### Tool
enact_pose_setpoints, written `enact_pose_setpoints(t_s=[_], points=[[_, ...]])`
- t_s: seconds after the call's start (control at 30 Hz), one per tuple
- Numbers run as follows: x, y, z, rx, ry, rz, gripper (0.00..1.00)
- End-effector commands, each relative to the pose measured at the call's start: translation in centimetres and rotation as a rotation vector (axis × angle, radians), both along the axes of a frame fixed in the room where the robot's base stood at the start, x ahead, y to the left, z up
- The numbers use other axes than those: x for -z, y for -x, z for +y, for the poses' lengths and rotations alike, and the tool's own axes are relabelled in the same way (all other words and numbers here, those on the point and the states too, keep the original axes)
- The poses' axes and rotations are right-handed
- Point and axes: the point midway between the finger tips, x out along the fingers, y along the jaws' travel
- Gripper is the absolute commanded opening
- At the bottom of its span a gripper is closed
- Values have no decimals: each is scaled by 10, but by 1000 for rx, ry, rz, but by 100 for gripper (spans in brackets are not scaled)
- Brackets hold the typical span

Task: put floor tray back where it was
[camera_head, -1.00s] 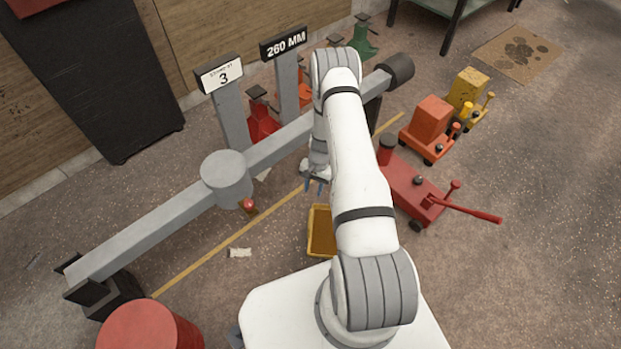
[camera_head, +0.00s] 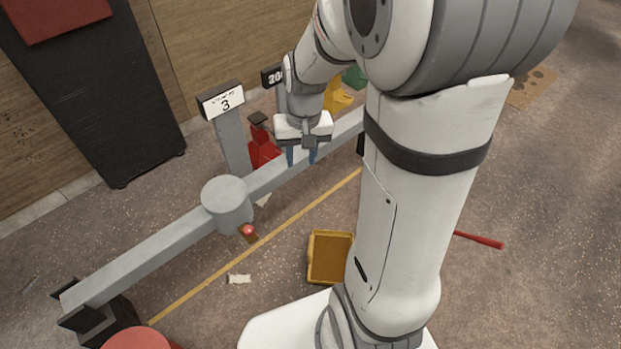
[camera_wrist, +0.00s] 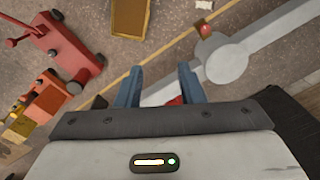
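The floor tray (camera_head: 330,258) is a shallow yellow-rimmed tray with a brown inside. It lies on the floor near my base, to the right of the yellow floor line. Its inside looks empty. It also shows at the top edge of the wrist view (camera_wrist: 131,18), partly cut off. My gripper (camera_head: 301,156) is raised in front of the long grey beam, above and away from the tray. Its two blue fingers stand apart in the wrist view (camera_wrist: 157,84), with nothing between them.
The grey beam (camera_head: 150,250) with a round hub (camera_head: 227,204) runs along the left. A sign post marked 3 (camera_head: 222,102) stands behind it. A red jack (camera_wrist: 58,38) and an orange one (camera_wrist: 48,97) stand on the floor. A pale scrap (camera_head: 239,279) lies near the yellow line.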

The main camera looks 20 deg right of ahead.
Motion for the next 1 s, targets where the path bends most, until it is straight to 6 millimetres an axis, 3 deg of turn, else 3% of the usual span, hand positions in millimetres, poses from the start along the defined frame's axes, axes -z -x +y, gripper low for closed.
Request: enact_pose_setpoints(t_s=[0.1,0.2,0.4,1.0], points=[[-28,39,6,-62,22,-39,35],[-42,69,9,-103,39,-61,35],[-53,106,18,-157,62,-85,35],[-54,113,22,-168,68,-90,35]])
